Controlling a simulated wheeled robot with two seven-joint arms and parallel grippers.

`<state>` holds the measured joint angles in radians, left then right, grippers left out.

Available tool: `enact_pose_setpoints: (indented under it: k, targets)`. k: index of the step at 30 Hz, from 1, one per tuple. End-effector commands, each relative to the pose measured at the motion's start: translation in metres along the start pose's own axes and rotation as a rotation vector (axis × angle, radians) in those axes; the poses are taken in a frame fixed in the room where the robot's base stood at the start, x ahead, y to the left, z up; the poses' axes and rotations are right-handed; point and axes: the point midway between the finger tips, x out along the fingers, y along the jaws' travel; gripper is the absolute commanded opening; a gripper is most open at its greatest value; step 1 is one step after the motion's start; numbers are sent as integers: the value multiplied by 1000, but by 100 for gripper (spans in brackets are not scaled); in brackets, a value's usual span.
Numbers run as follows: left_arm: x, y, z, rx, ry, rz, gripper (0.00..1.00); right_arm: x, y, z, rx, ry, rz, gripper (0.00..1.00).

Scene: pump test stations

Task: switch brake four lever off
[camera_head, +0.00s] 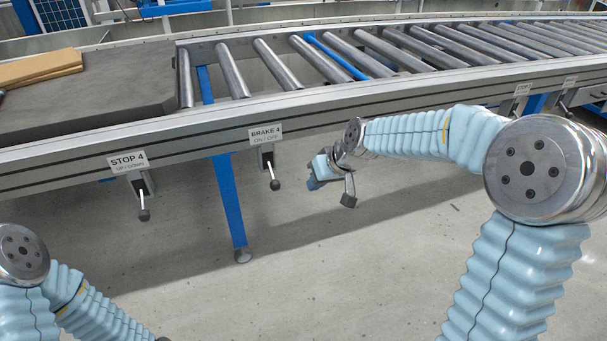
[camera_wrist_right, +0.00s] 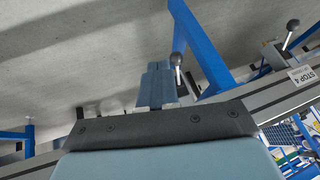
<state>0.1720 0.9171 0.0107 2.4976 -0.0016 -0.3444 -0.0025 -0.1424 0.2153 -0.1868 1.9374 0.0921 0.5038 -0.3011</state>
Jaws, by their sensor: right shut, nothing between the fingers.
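The brake four lever (camera_head: 270,167) hangs under the conveyor rail below the label BRAKE 4 ON/OFF (camera_head: 266,134). It is a short rod with a dark ball knob, pointing down. My right gripper (camera_head: 317,172) is shut and empty, a little to the right of the lever and apart from it in the head view. In the right wrist view the shut fingers (camera_wrist_right: 158,85) point towards the rail, and the brake lever's knob (camera_wrist_right: 176,58) shows just beside their tips; contact cannot be told. My left arm enters at the lower left, its gripper out of frame.
The stop four lever (camera_head: 143,204) hangs to the left under its STOP 4 label (camera_head: 128,161). A blue conveyor leg (camera_head: 230,200) stands between the two levers. The conveyor rail (camera_head: 330,95) runs across above. The floor below is clear.

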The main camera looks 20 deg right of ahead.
Motion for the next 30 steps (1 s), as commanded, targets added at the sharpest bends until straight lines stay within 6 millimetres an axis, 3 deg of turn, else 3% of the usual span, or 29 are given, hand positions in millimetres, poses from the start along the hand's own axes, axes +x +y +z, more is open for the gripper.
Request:
enact_pose_setpoints:
  k: [3, 9, 24, 26, 29, 30]
  targets:
    - [-1, 0, 0, 0, 0, 0, 43, -14, 1, 13, 1, 2, -1, 0]
    - [-1, 0, 0, 0, 0, 0, 43, -22, 3, 25, 0, -1, -1, 0]
    - [-2, 1, 0, 0, 0, 0, 43, -22, 2, 26, 1, -4, 0, 0]
    - [-6, 2, 0, 0, 0, 0, 43, -15, 2, 30, 7, -18, 2, 0]
    - [-21, 8, 0, 1, -1, 0, 43, 15, -2, 51, 38, -75, 12, 0]
    - [-29, 12, 0, 2, -1, 1, 43, 33, -4, 67, 57, -110, 18, 0]
